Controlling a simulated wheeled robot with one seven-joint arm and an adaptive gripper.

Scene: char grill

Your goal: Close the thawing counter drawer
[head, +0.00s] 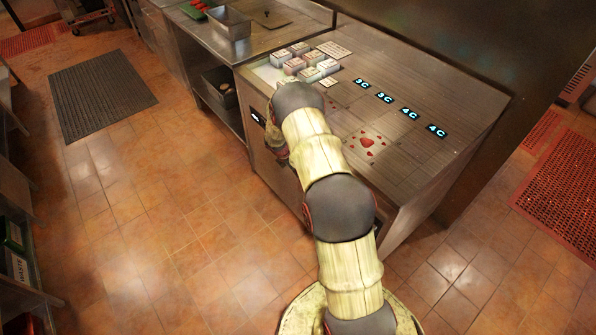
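The thawing counter (440,95) is a grey metal unit right of centre, with blue lit readouts of 3C and 4C along its top. Its front face (262,150) points to the lower left and carries a small dark display (258,117). My arm reaches up across the counter's front and bends down at its far joint beside that face. My arm covers much of the front, so I cannot tell which drawer stands open or how far.
Several small labelled boxes (312,73) stand at the counter's back left corner. A steel worktable (265,38) with a metal pan (230,22) adjoins it. Shelving (18,255) lines the left edge. The tiled floor (150,215) left of the counter is clear; a dark mat (100,95) lies beyond.

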